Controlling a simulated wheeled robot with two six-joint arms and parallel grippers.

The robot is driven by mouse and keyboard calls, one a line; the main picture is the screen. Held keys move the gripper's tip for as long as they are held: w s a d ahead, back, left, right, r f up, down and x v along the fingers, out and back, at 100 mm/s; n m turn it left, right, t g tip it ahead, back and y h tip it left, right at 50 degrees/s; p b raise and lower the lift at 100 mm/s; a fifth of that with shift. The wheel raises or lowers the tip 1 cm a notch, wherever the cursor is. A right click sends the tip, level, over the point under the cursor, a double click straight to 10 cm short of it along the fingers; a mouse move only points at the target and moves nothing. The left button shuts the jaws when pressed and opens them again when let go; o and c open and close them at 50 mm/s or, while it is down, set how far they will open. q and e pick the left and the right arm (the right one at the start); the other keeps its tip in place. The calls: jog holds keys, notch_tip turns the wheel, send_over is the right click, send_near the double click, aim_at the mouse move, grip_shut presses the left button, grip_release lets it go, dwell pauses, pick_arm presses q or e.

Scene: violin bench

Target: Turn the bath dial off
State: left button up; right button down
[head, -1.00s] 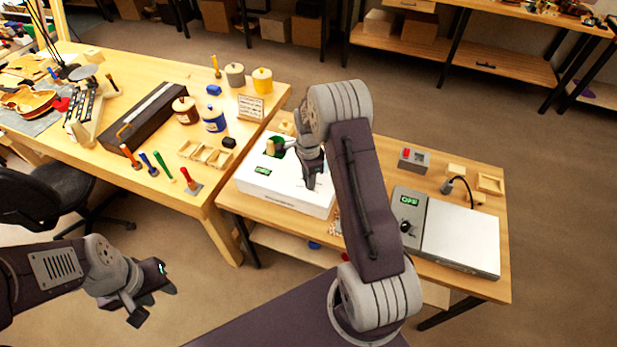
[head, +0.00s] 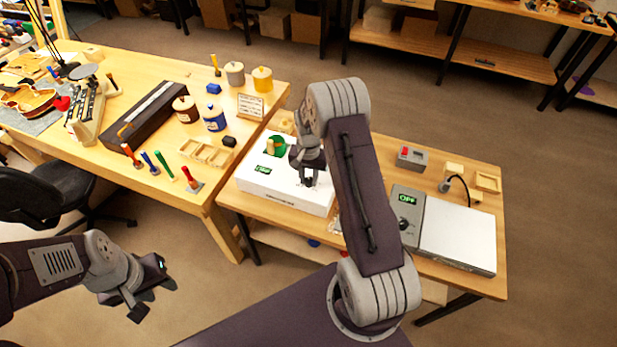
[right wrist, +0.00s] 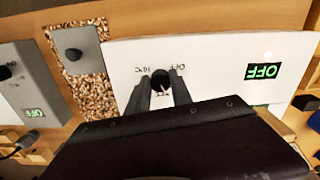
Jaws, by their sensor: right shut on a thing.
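The box's black dial (right wrist: 160,80) sits between two printed labels, one reading OFF. My right gripper (head: 308,181) is shut on the dial, its fingers on either side of it. My left gripper (head: 140,298) hangs empty over the floor, its fingers apart.
A grey unit with a white plate (head: 458,238) stands right of the box; its own display (head: 407,199) reads OFF and it has a black knob. Jars and tools crowd the left bench.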

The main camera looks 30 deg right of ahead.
jog(key=n, duration=0.4)
jog(key=shift+w+d+r+n, duration=0.1)
jog(key=shift+r+n, duration=0.05)
jog(key=shift+n, duration=0.25)
jog(key=n, duration=0.5)
jog(key=shift+p, duration=0.35)
jog(key=n, duration=0.4)
jog(key=shift+d+n, duration=0.1)
jog(key=shift+n, duration=0.3)
jog(key=shift+w+n, duration=0.1)
jog(key=shift+n, duration=2.2)
jog(key=c, duration=1.2)
grip_release()
jog(key=shift+o, duration=0.3)
